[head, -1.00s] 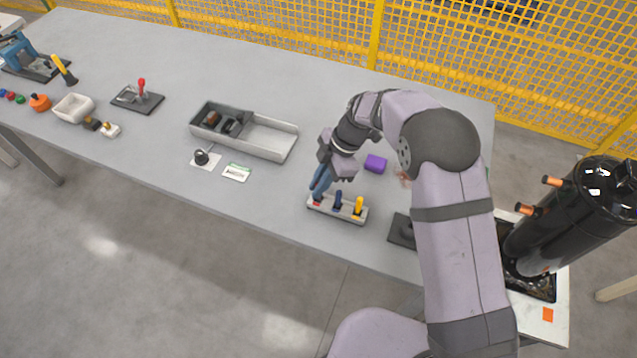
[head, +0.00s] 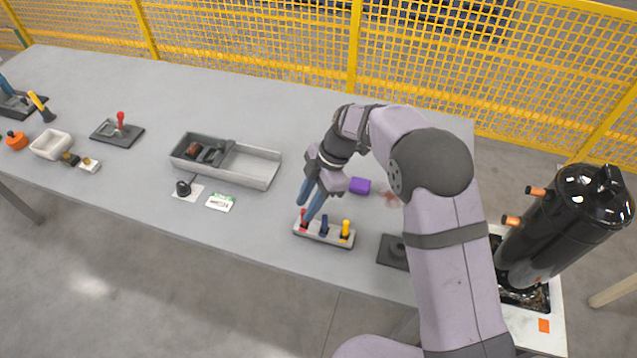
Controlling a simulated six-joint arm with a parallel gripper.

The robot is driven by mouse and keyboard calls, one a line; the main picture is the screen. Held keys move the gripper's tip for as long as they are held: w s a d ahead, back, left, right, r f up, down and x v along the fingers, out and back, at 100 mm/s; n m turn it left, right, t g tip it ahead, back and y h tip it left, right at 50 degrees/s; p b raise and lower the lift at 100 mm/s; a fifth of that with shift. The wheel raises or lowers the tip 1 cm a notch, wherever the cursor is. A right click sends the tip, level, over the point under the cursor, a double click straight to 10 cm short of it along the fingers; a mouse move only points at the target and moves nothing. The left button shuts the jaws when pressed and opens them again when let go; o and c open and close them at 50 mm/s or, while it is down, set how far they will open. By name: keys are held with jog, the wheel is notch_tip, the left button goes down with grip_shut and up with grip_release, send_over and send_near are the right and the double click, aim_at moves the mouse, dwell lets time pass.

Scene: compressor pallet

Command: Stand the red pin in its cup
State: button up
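The grey block with cups (head: 323,240) lies near the table's front edge. The red pin (head: 303,217) stands at the block's left end, seemingly upright in the left cup; its base is too small to judge. The blue pin (head: 324,225) stands in the middle and the yellow pin (head: 345,230) at the right end. My gripper (head: 305,211) is just above the left end of the block. Its two blue fingers are spread apart, with the red pin's top showing at their tips. It looks open and empty.
A purple block (head: 359,186) lies behind the pin block. A dark plate (head: 393,251) is to its right, near a black compressor tank (head: 565,225). A grey tray (head: 250,165), a small card (head: 220,202) and a red-handled fixture (head: 118,132) are to the left.

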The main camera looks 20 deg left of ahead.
jog(key=b+v, duration=0.2)
jog(key=v, duration=0.7)
jog(key=shift+w+r, duration=0.1)
jog(key=s+d+f+m+t+h, duration=0.1)
jog(key=s+d+m, duration=0.1)
jog(key=d+m, duration=0.6)
jog(key=s+d+f+m+t+h, duration=0.1)
jog(key=s+d+m, duration=0.2)
jog(key=d+m, duration=0.5)
jog(key=s+d+f+m+h, duration=0.1)
jog(key=s+d+f+m, duration=0.3)
jog(key=s+d+m, duration=0.5)
jog(key=s+d, duration=0.3)
jog(key=d, duration=0.2)
jog(key=shift+s+d+m+t+h, duration=0.2)
jog(key=shift+m+t+h, duration=0.1)
jog(key=shift+m+t, duration=0.1)
